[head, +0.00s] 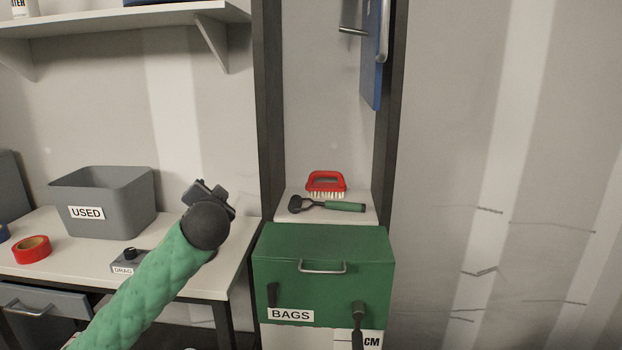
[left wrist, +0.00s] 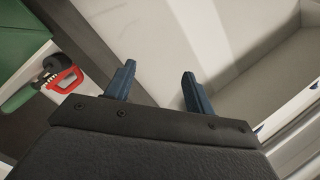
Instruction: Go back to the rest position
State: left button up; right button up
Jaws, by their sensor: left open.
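My left arm comes in from the lower left in the head view, in a green sleeve with a black wrist. My left gripper (head: 210,192) is held up in front of the white bench, between the grey USED bin and the dark upright post. In the left wrist view its two blue fingers (left wrist: 158,80) stand apart with nothing between them. My right gripper is in neither view.
The USED bin (head: 105,200), red tape (head: 31,249) and grey DRAG block (head: 128,262) are on the bench. A red brush (head: 326,182) and green-handled tool (head: 340,206) lie on a shelf above the green BAGS box (head: 322,270). A blue panel (head: 371,60) hangs above.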

pick_arm(q)
jog(key=s+d+f+n+g+h+p, duration=0.1)
jog(key=s+d+f+g+h, duration=0.25)
jog(key=s+f, duration=0.8)
jog(key=s+d+f+n+g+h+p, duration=0.15)
jog(key=s+d+f+g, duration=0.25)
jog(key=s+f, duration=0.75)
jog(key=s+d+f+n+g+h+p, duration=0.1)
jog(key=s+f+g, duration=0.5)
jog(key=s+f, duration=1.9)
jog(key=shift+s+d+f, duration=0.15)
jog(key=shift+s+d, duration=0.5)
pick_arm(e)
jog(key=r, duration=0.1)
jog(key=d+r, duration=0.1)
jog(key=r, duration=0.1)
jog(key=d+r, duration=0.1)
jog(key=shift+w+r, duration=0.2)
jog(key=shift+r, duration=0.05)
pick_arm(q)
jog(key=shift+n+g, duration=0.25)
